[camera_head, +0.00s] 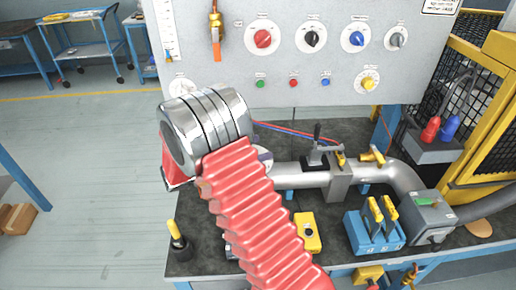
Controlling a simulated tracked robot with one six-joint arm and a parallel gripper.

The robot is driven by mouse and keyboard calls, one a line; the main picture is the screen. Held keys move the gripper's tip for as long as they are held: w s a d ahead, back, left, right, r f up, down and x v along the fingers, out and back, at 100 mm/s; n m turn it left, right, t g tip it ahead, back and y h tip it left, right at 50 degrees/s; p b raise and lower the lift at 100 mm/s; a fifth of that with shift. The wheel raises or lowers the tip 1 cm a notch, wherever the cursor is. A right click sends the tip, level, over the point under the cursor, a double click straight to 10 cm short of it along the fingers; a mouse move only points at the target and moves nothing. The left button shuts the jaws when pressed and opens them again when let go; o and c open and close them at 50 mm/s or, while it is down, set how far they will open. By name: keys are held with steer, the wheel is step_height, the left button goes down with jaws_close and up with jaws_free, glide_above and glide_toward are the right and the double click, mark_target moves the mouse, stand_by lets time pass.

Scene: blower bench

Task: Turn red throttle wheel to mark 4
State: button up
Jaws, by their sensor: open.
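A red round knob (263,39) sits on a white round dial on the upright grey panel, left of a black knob (311,39). It is the only red wheel-like thing I can make out, and its marks are too small to read. My arm, with a red bellows sleeve and a chrome joint, rises from the bottom middle to left of centre. Its chrome end is below and left of the red knob, apart from it in the picture. I see no gripper fingers; that end of the arm is hidden or out of view.
The panel also carries a blue knob (356,39), a grey knob (396,39), a yellow knob (368,83) and small buttons. A grey pipe (300,176) with a clamp crosses the bench. A blue block with yellow levers (374,232) and a yellow cage (487,110) stand right.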

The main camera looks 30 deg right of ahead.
steer(key=a, duration=1.2)
steer(key=shift+a, duration=0.5)
